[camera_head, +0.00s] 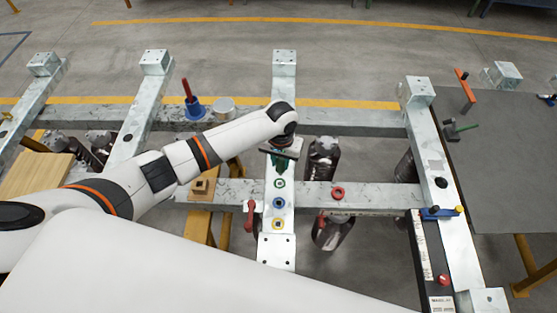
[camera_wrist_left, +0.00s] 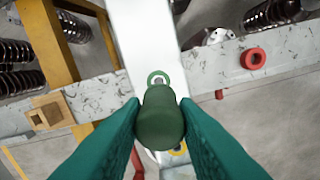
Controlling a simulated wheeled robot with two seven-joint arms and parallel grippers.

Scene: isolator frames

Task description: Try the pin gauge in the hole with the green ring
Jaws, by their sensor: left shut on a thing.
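My left gripper (camera_head: 279,163) is above the middle crossbar of the metal frame. In the left wrist view its green fingers (camera_wrist_left: 160,125) are shut on the dark green handle of the pin gauge (camera_wrist_left: 160,118). The hole with the green ring (camera_head: 279,183) is in the crossbar, just in front of the gripper. In the wrist view the green ring (camera_wrist_left: 158,75) shows just beyond the handle, with a small grey part against it. I cannot tell whether the pin is in the hole or above it. My right gripper is not in view.
A blue ring (camera_head: 278,203) and a yellow ring (camera_head: 278,224) lie on the same crossbar. A red ring (camera_head: 338,193) lies on the rail to the right. A wooden block (camera_head: 200,187) is on the left rail.

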